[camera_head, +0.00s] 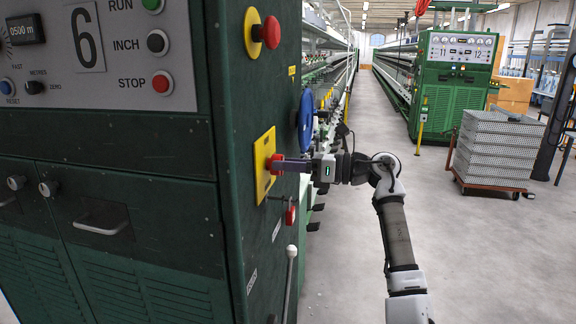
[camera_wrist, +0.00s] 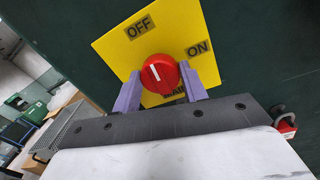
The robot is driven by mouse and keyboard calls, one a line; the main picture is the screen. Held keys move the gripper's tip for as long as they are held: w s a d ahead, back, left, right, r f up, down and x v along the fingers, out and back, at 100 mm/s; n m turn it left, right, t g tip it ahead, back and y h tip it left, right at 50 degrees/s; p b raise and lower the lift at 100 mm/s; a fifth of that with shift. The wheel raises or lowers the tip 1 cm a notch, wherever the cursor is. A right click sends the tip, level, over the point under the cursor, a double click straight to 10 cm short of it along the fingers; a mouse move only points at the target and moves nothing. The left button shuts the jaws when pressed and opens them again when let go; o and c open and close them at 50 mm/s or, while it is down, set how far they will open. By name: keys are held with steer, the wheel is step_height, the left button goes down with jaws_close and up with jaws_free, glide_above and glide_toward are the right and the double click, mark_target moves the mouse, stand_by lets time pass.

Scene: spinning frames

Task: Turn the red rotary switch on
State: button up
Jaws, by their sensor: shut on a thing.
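The red rotary switch (camera_wrist: 160,74) sits on a yellow plate (camera_wrist: 112,48) fixed to the dark green machine panel. Its white pointer line points up toward the OFF label (camera_wrist: 140,27), not toward the ON label (camera_wrist: 198,49) at its right. A word under the knob is mostly hidden. My gripper (camera_wrist: 159,80) has its two purple fingers on either side of the knob, shut on it. In the head view, my gripper (camera_head: 279,165) reaches the yellow plate (camera_head: 262,150) from the right, and the fingers partly cover the red knob (camera_head: 271,163).
Above the plate are a red mushroom button (camera_head: 271,32) and a blue handwheel (camera_head: 306,122). A red padlock (camera_head: 291,215) hangs below. A grey lever (camera_head: 291,256) stands lower down. The aisle floor (camera_head: 350,230) to the right is open, with a crate trolley (camera_head: 498,148) farther off.

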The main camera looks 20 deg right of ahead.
steer(key=m, duration=0.8)
steer(key=m+t+p, duration=0.1)
steer(key=m, duration=0.8)
steer(key=shift+f+t+p, duration=0.2)
steer(key=shift+t+p, duration=0.1)
steer(key=shift+m, duration=0.4)
steer(key=o, duration=1)
steer(key=shift+c, duration=0.2)
steer(key=r+b+v, duration=0.1)
steer(key=b+v, duration=0.2)
steer(key=v, duration=1)
steer(key=shift+s+d+f+b, duration=0.2)
steer(key=shift+d+f+b, duration=0.15)
steer(key=shift+f, duration=0.1)
